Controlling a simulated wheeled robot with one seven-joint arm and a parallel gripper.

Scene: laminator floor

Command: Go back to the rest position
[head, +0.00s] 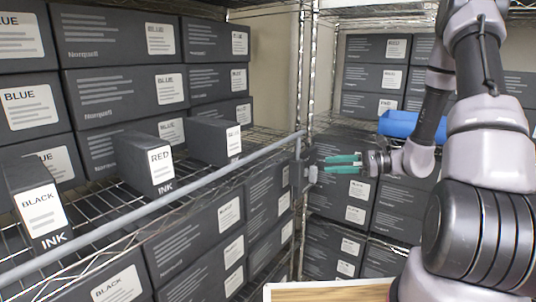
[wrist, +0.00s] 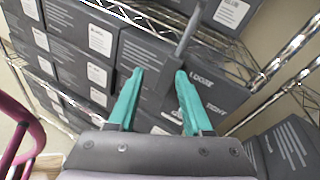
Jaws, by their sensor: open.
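My gripper (head: 345,164) has teal fingers and points left in the head view, near the right end of the grey rail (head: 160,199). In the wrist view my gripper (wrist: 160,73) has its fingers spread apart with nothing held between them. A dark block with a light knob (head: 312,174) sits at the rail's end, just left of the fingertips and seemingly apart from them. Beyond the fingers in the wrist view is a dark surface marked LOOSE and TIGHT (wrist: 202,79), with a grey bar (wrist: 189,30) above it.
Ink boxes marked BLACK (head: 42,208), RED (head: 158,160) and BLUE (head: 233,139) stand on the wire shelf behind the rail. Stacked dark cartons (head: 115,38) fill the racks. A metal post (head: 306,70) stands near my gripper. A blue roll (head: 400,123) lies behind my arm.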

